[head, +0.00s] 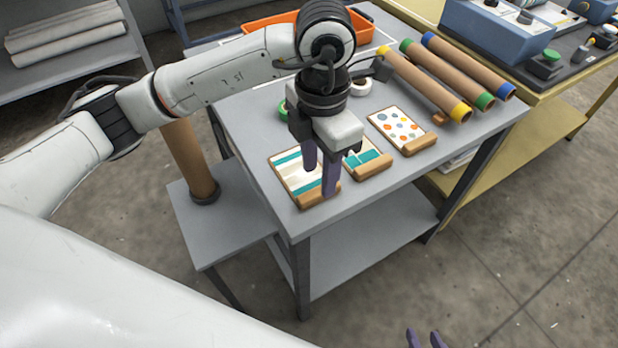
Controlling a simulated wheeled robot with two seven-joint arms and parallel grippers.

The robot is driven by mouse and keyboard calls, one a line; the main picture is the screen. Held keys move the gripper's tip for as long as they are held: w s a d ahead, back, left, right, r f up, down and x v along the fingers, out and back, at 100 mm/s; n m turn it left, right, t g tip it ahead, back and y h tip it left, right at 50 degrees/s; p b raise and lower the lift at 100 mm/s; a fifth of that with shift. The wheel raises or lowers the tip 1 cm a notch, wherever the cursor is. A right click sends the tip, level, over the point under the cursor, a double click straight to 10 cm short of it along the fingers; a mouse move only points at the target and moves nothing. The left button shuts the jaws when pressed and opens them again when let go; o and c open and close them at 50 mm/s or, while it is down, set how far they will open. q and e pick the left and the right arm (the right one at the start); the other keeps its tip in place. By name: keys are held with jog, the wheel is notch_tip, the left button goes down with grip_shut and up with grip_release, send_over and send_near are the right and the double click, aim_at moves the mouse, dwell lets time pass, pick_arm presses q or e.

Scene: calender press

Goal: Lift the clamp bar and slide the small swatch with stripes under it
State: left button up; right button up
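The left striped swatch (284,165) lies flat on the grey table, with teal, white and beige stripes and a brown bar (308,200) along its near edge. A second swatch (372,155), teal with pale lines, lies to its right, partly hidden by my gripper. My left gripper (319,176) points down over the left swatch's right side, fingers apart, nothing seen between them. One finger overlaps the brown bar in view; contact cannot be told. My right gripper (425,341) shows only two separated fingertips at the bottom edge.
A dotted swatch (393,123) lies farther right on the grey table (440,160). Several brown tubes with coloured ends (425,80), tape rolls (361,86) and an orange tray (268,22) lie behind. A yellow table (560,75) with blue equipment (497,28) adjoins at right.

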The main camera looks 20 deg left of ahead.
aim_at(319, 190)
pick_arm(q)
jog(key=shift+s+d+f, duration=0.1)
jog(key=shift+s+f, duration=0.05)
jog(key=shift+f, duration=1.75)
grip_shut()
